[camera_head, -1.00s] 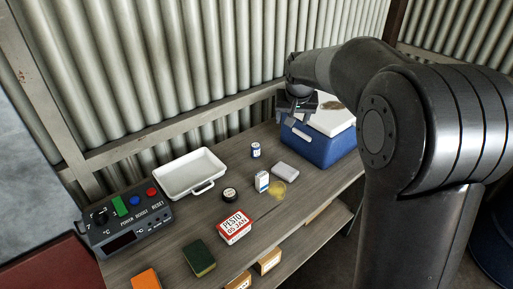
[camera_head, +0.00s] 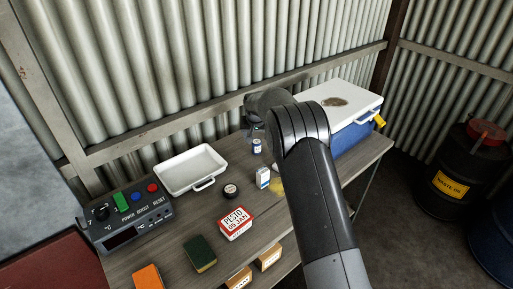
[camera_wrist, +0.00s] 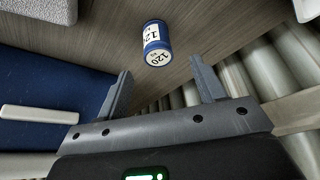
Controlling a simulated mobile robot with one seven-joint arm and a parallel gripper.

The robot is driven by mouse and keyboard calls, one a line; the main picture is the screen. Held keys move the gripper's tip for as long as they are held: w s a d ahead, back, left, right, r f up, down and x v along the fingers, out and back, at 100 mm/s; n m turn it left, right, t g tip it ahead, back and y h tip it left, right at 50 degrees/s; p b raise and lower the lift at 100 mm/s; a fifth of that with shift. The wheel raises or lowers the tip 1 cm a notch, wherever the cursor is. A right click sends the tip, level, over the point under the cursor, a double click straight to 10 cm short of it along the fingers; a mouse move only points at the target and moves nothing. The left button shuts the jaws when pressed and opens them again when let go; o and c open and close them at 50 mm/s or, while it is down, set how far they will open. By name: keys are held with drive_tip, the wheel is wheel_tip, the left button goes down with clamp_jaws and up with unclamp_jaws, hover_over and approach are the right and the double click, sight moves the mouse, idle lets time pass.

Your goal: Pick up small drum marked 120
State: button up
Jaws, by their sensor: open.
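The small drum marked 120 (camera_wrist: 156,44) is a short blue can with a white label, and its lid also reads 120. In the wrist view it stands on the wooden bench at top centre, beyond and roughly between my open fingertips. In the head view the small drum (camera_head: 257,146) stands upright near the back of the bench, right of the white tray. My gripper (camera_wrist: 160,82) is open and empty, with a gap between it and the drum. In the head view my gripper (camera_head: 256,130) is mostly hidden by my arm, just behind the drum.
A blue cool box with white lid (camera_head: 343,101) stands right of the drum; its side (camera_wrist: 50,95) fills the wrist view's left.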

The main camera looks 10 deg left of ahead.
sight(256, 142)
drive_tip(key=x, duration=0.8)
drive_tip(key=shift+s+d+f, duration=0.1)
drive_tip(key=shift+f, duration=0.1)
drive_tip(key=shift+c, duration=0.2)
drive_tip(key=c, duration=1.1)
